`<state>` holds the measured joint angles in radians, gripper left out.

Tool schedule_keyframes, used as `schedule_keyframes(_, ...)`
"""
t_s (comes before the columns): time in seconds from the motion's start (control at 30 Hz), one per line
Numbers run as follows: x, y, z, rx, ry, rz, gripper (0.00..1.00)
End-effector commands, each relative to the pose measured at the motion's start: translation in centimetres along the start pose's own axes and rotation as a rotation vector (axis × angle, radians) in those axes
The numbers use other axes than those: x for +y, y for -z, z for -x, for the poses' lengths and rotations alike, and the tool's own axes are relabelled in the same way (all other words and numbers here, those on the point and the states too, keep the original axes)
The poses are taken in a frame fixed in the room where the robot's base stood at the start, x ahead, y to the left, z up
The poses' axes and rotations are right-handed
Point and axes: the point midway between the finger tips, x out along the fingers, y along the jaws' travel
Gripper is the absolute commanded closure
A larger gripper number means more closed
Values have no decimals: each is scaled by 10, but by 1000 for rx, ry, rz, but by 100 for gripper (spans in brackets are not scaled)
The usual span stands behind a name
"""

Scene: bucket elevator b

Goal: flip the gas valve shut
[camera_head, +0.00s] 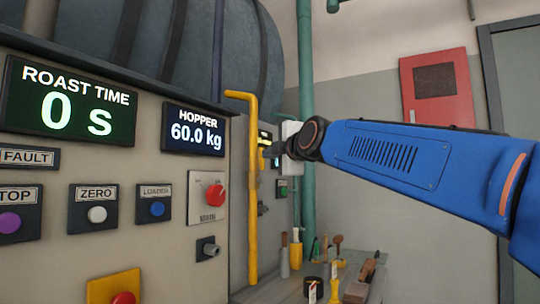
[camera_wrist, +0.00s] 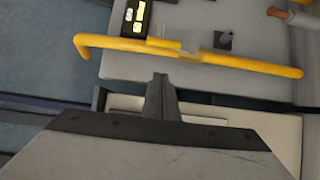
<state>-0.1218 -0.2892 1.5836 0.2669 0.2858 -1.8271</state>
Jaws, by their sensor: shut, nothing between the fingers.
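A yellow gas pipe (camera_head: 252,190) runs upright along the right edge of the control panel in the head view. It crosses the wrist view (camera_wrist: 255,66) from side to side. A short yellow lever (camera_wrist: 164,43) lies along the pipe beside a greyish valve body (camera_wrist: 190,52). The lever shows small beside the pipe in the head view (camera_head: 262,158). My gripper (camera_wrist: 160,80) is shut and empty, its fingertips just below the pipe and lever in the wrist view. I cannot tell whether it touches them. In the head view my wrist mostly hides the gripper.
The control panel (camera_head: 150,190) with displays, buttons and a red knob (camera_head: 215,194) fills the left. A bench (camera_head: 345,270) with several hand tools stands below. A green pipe (camera_head: 306,80) and a red wall box (camera_head: 437,85) are behind my arm.

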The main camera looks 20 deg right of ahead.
Motion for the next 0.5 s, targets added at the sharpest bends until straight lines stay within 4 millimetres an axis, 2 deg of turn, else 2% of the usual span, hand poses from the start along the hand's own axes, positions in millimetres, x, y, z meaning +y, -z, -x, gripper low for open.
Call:
schedule_keyframes(0.1, -1, 0, -21, 0, 1, 0, 100)
schedule_keyframes(0.5, 0, -3, -82, -1, 1, -1, 100)
